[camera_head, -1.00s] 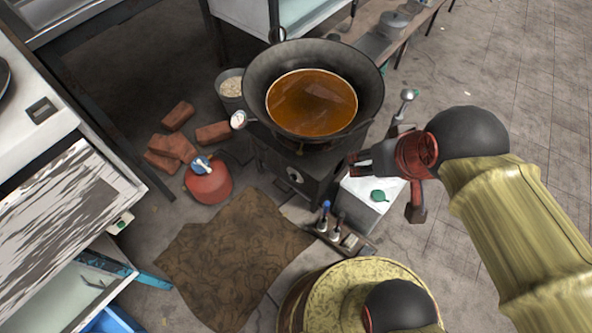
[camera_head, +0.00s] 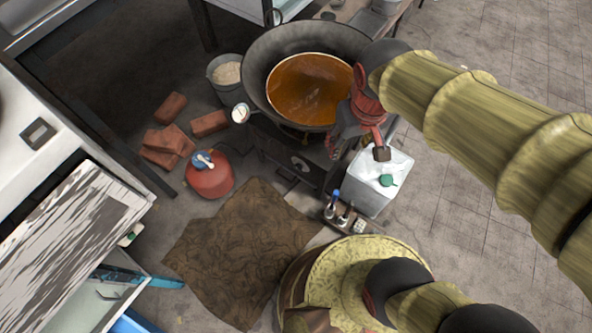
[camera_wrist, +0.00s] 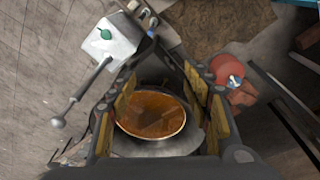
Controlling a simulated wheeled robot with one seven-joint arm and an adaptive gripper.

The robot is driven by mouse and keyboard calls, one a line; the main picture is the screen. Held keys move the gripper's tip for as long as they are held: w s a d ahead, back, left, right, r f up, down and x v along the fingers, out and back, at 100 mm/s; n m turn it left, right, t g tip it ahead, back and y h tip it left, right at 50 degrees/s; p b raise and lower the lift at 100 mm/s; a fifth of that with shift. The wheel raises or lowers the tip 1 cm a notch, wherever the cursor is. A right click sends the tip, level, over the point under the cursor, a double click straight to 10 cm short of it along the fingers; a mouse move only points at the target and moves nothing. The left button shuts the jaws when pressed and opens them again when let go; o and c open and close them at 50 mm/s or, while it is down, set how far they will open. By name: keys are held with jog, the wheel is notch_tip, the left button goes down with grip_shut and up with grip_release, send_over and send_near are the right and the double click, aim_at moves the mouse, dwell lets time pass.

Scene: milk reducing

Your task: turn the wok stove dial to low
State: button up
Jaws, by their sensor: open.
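The wok stove (camera_head: 270,148) is a dark box under a large black wok (camera_head: 262,50) filled with brown-orange liquid. Its round dial (camera_head: 300,163) shows on the front face in the head view; its setting is too small to read. I cannot make out the dial in that view.
A white container with a green cap (camera_head: 385,180) stands close to the gripper. A red gas cylinder (camera_head: 210,182), bricks (camera_head: 170,145) and a brown mat (camera_head: 240,240) lie left. The right floor is clear.

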jog(key=w+a+f+n+g+h, duration=0.2)
jog(key=w+a+f, duration=0.1)
jog(key=f, duration=0.4)
jog(key=w+a+f+n+g+h, duration=0.1)
jog(key=w+a+f+n+g, duration=0.15)
jog(key=f, duration=0.45)
jog(key=n+t+h+p, duration=0.1)
jog(key=n+t+h, duration=0.6)
jog(key=n+t, duration=0.95)
send_near(297, 169)
jog(key=d+m+t, duration=0.1)
jog(key=m, duration=0.1)
jog(key=shift+f+b+x, duration=0.15)
jog(key=shift+b+x, duration=0.1)
jog(key=shift+x, duration=1.8)
jog(key=shift+f+b+x, duration=0.1)
jog(key=shift+b+x, duration=0.15)
jog(key=shift+x, duration=1.75)
jog(key=shift+a, duration=0.1)
jog(key=c, duration=0.3)
jog(key=c, duration=0.8)
